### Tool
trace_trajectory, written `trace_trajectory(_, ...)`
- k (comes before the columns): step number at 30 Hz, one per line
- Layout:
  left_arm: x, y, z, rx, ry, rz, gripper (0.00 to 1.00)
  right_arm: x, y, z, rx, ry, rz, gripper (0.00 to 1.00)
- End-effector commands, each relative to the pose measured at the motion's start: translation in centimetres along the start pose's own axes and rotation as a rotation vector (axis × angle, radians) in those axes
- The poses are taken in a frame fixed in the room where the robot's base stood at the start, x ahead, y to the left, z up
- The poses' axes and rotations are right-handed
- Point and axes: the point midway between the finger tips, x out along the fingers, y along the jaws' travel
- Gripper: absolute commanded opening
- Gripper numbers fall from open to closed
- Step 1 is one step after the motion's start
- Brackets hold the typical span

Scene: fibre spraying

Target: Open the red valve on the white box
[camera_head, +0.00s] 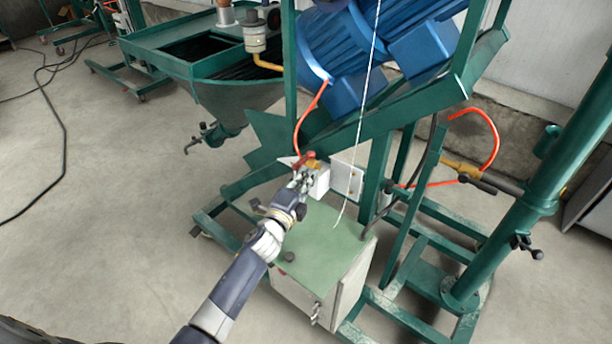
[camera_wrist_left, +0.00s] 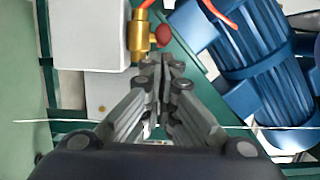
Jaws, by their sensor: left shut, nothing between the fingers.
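The red valve (camera_head: 304,158) sits on a brass fitting at the top of the small white box (camera_head: 321,184), which is fixed to the green frame. In the left wrist view, the red valve knob (camera_wrist_left: 163,34) stands on the right of the brass fitting (camera_wrist_left: 138,36), and the white box (camera_wrist_left: 90,30) lies to the left. My left gripper (camera_head: 303,174) is shut and empty, just below the valve. In the wrist view my left gripper's fingertips (camera_wrist_left: 165,66) are close to the knob; I cannot tell whether they touch. My right gripper is out of view.
An orange hose (camera_head: 300,125) rises from the valve towards the blue motor (camera_head: 345,45). A thin white cord (camera_head: 362,100) hangs close to the box. Below is a cabinet with a green top (camera_head: 325,240). Green frame bars surround the right side; the floor at left is largely clear.

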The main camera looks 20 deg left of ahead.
Motion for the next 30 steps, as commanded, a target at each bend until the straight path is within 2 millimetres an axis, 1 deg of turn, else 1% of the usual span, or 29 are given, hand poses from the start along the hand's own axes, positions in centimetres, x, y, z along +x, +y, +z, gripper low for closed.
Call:
trace_trajectory(11, -0.05, -0.02, 0.13, 0.002, 0.007, 0.0, 0.0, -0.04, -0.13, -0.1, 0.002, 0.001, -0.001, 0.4)
trace_trajectory(22, -0.23, -0.06, 0.56, 0.002, 0.06, -0.001, 0.0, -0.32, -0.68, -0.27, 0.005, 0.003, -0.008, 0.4)
trace_trajectory(30, -0.35, -0.03, 0.83, 0.003, 0.096, 0.0, 0.0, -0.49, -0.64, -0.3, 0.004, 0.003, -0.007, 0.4)
